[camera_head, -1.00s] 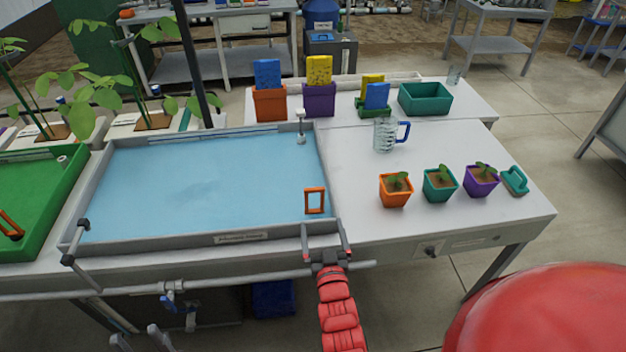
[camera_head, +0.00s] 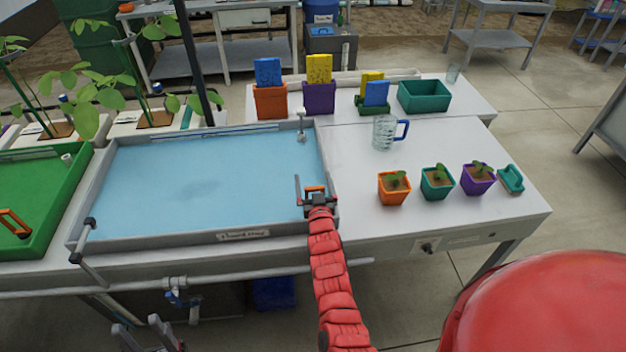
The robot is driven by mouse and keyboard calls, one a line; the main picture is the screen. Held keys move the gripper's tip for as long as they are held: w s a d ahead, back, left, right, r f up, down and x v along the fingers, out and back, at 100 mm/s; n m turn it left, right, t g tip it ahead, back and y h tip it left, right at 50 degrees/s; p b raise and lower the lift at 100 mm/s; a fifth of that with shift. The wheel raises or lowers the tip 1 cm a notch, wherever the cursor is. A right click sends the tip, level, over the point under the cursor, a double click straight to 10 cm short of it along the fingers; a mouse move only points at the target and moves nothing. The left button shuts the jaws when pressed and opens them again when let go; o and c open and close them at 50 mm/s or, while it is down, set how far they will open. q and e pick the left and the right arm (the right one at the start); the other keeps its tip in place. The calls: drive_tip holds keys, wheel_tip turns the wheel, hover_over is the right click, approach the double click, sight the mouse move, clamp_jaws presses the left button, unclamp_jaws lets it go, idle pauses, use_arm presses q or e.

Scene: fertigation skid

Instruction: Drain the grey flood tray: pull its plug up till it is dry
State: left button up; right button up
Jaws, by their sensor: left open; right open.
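The grey flood tray (camera_head: 150,240) stands on the bench at left centre, with blue water over its floor. An orange loop handle, the plug's handle (camera_head: 315,188), stands in its front right corner. My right gripper (camera_head: 316,187), on the red arm, is open at this handle, with one finger on each side. It hides the lower part of the handle, and I cannot tell whether the fingers touch it. My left gripper (camera_head: 138,324) is open and empty, low at the bottom left, in front of the bench.
A green tray (camera_head: 75,185) with its own orange handle (camera_head: 14,222) is at the left. A clear jug (camera_head: 384,132) and potted seedlings in orange (camera_head: 393,190), teal (camera_head: 436,184) and purple (camera_head: 477,180) pots stand right of the grey tray. A pipe rail (camera_head: 230,283) runs along the front.

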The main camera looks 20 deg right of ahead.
drive_tip(key=shift+w, duration=0.15)
drive_tip(key=shift+c, duration=0.2)
clamp_jaws()
idle(0.3)
